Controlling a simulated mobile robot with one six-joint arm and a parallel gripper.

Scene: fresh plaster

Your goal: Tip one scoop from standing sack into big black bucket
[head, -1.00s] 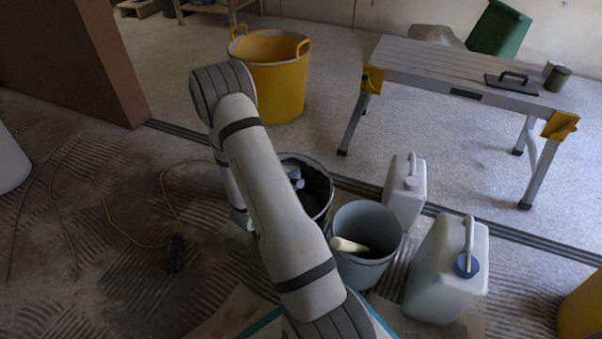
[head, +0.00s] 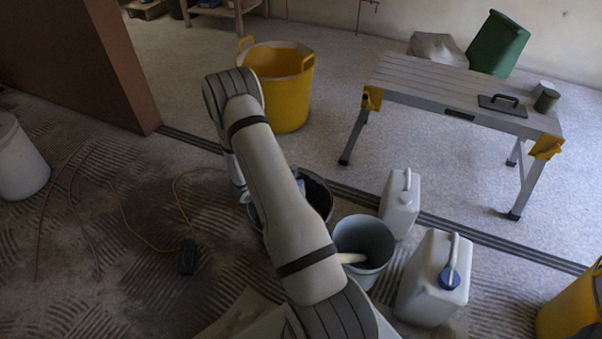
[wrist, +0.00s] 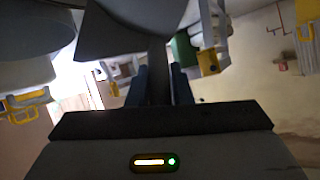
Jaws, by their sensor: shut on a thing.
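My gripper (wrist: 159,88) is shut on the handle of a dark grey scoop (wrist: 122,28) in the wrist view. The scoop's inside and any load in it cannot be seen. The big black bucket (head: 319,192) stands on the floor in the head view, largely covered by my arm. A small blue-grey piece shows at its mouth, too hidden to name. My gripper is hidden behind my arm there, so its height over the bucket cannot be told. I cannot make out the standing sack for certain; a pale shape (head: 262,328) at the bottom edge is cut off.
A grey bucket (head: 349,233) with a cream handle inside stands right of the black one. Two jerrycans (head: 400,207) (head: 425,297) stand beside it. A yellow tub (head: 287,100) and a workbench (head: 430,88) stand behind. A cable (head: 140,235) lies on the left floor.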

